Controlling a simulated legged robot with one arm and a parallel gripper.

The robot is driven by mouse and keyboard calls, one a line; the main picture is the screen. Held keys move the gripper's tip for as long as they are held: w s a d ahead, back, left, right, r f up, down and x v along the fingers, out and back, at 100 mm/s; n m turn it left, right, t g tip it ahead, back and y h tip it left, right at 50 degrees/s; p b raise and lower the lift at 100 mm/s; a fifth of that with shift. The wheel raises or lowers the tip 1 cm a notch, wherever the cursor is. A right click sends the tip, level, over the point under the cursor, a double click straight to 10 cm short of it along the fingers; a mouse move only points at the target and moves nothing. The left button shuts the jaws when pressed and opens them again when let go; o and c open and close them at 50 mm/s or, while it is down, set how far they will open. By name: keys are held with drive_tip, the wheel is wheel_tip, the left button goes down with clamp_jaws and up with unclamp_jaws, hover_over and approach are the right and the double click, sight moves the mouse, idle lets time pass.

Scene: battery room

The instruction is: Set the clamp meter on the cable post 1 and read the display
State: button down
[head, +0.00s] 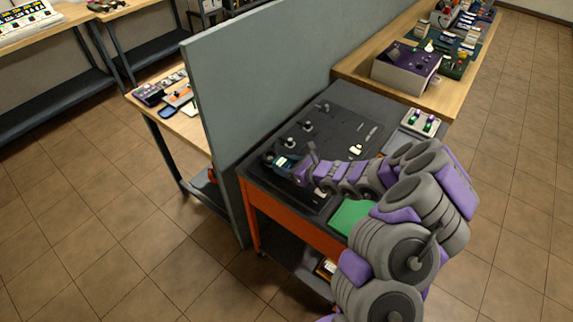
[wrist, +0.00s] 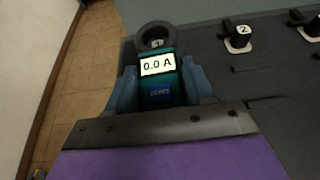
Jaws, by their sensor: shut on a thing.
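The teal clamp meter (wrist: 162,87) is held between the two blue-grey fingers of my gripper (wrist: 162,80) in the wrist view. Its lit display (wrist: 157,65) reads "0.0 A". Its dark ring jaw looks closed, and cable post 1 (wrist: 156,43), marked "1", shows inside the ring's opening. I cannot tell how far down the post the ring sits. Post 2 (wrist: 241,36) stands to the right, clear of the meter. In the head view the meter (head: 284,163) is at the near left corner of the dark panel, with my gripper (head: 295,168) on its right side.
More posts (head: 307,127) stand in a row behind on the dark cart top. A grey partition (head: 235,90) rises along the cart's left side. A green pad (head: 349,216) and a tray with green-topped items (head: 421,122) lie on the cart. Tiled floor is open at right.

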drive_tip(key=shift+f, duration=0.1)
drive_tip(key=c, duration=0.7)
unclamp_jaws()
drive_tip(key=shift+p+v, duration=1.65)
drive_tip(key=shift+v, duration=1.35)
drive_tip(key=shift+p+v, duration=1.7)
drive_tip(key=shift+v, duration=0.85)
